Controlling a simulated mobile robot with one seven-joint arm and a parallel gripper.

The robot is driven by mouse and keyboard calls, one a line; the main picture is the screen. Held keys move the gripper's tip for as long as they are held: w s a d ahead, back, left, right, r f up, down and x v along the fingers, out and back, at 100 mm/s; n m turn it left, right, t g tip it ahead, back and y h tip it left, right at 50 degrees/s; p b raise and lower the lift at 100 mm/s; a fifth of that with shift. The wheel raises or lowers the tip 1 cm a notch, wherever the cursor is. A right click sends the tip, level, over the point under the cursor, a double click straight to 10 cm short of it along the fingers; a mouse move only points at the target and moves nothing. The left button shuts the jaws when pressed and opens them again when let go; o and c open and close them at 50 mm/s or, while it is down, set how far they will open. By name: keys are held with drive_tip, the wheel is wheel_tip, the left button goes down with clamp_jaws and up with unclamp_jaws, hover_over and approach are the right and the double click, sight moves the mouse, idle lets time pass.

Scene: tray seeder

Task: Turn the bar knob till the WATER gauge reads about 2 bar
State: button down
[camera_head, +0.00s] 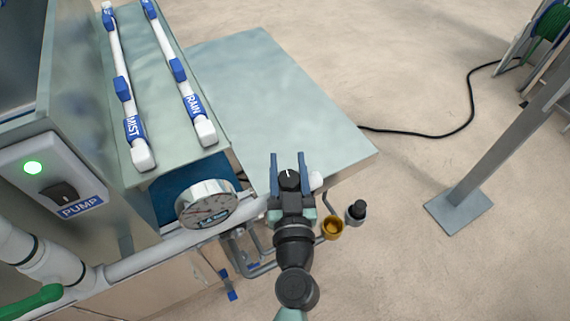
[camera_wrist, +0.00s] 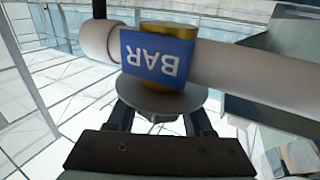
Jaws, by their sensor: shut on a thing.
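The bar knob (camera_head: 289,180) is a dark round knob with a white mark, seen between the two blue fingers of my gripper (camera_head: 287,157). In the wrist view it shows as a grey disc (camera_wrist: 172,97) beneath a blue BAR label (camera_wrist: 157,57) on a white pipe. The fingers (camera_wrist: 160,118) are shut on it from both sides, hiding part of its edge. The round silver gauge (camera_head: 207,207) with a white face is left of my gripper. Its small blue label is hard to read, and the needle's reading is too small to tell.
Left stand the PUMP box (camera_head: 50,175) with a lit green lamp and the MIST (camera_head: 128,100) and RAIN (camera_head: 185,80) pipes. A brass cup (camera_head: 332,228) and a dark-capped fitting (camera_head: 356,211) sit close right of my gripper. A metal post (camera_head: 490,150) stands farther right.

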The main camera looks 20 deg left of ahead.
drive_tip(key=shift+d+m+t+h+p, duration=0.1)
drive_tip(key=shift+m+t+h+p, duration=0.4)
drive_tip(key=shift+m+h+p, duration=0.35)
drive_tip(key=shift+w+d+h+p, duration=0.1)
drive_tip(key=shift+d+h+p, duration=0.1)
drive_tip(key=shift+h+p, duration=0.4)
drive_tip(key=h+p, duration=0.1)
drive_tip(key=m+h+p, duration=0.1)
drive_tip(key=shift+d+r+m+t+p, duration=0.15)
drive_tip(key=shift+r+m+t+p, duration=0.1)
drive_tip(key=shift+t+p, duration=0.1)
drive_tip(key=m+h+p, duration=0.1)
drive_tip(key=p, duration=0.1)
drive_tip(key=shift+d+f+h+p, duration=0.1)
drive_tip(key=shift+d+h+p, duration=0.05)
drive_tip(key=shift+h+p, duration=0.15)
drive_tip(key=shift+f+m+h+p, duration=0.2)
drive_tip(key=shift+m+h+p, duration=0.15)
drive_tip(key=shift+p, duration=0.35)
drive_tip(key=shift+c, duration=1.5)
unclamp_jaws()
